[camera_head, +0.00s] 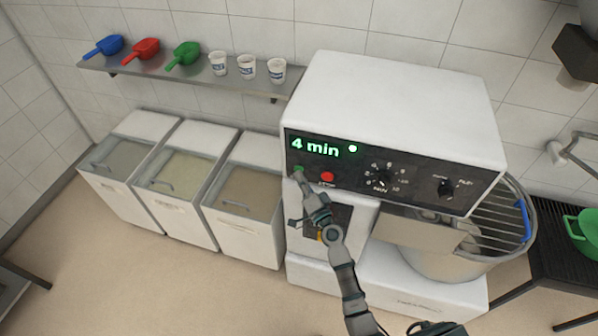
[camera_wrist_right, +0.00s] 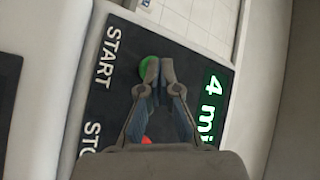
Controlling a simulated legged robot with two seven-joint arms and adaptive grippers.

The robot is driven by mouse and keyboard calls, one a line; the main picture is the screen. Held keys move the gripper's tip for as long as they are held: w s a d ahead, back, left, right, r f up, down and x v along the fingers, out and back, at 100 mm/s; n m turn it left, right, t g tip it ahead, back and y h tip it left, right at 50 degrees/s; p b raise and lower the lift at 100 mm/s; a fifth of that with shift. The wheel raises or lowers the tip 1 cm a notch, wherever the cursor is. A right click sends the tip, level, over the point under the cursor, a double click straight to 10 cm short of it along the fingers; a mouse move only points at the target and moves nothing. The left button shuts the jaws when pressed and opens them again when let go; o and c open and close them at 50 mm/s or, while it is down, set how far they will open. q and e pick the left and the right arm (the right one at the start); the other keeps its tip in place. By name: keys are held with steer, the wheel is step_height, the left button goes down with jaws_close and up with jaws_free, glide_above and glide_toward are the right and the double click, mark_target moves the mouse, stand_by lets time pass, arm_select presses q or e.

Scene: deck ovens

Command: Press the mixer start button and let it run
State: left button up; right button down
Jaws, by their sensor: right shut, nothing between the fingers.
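The mixer (camera_head: 400,100) is a white machine with a black control panel. Its display (camera_head: 315,147) reads "4 min" in green, with a lit dot beside it. The green start button (camera_head: 298,169) is at the panel's left, and the red stop button (camera_head: 327,177) is to its right. My right gripper (camera_head: 302,181) is shut and empty, with its tips at the start button. In the right wrist view the fingertips (camera_wrist_right: 158,70) overlap the edge of the green button (camera_wrist_right: 147,68), beside the word START. I cannot tell whether they touch it. My left gripper is not in view.
The mixer bowl (camera_head: 440,262) with its wire guard (camera_head: 500,215) is at the right. White ingredient bins (camera_head: 240,220) stand left of the mixer. A shelf (camera_head: 190,77) above holds scoops and cups. A green colander (camera_head: 583,235) sits at the far right.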

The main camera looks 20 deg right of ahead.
steer(key=shift+s+a+r, duration=0.1)
steer(key=shift+s+a, duration=0.15)
steer(key=shift+a, duration=0.3)
steer(key=shift+s+a, duration=0.2)
steer(key=shift+a, duration=0.35)
steer(key=s+a, duration=0.2)
steer(key=s+p, duration=0.1)
steer(key=s, duration=0.1)
steer(key=shift+s+a, duration=0.1)
steer(key=shift+a, duration=0.3)
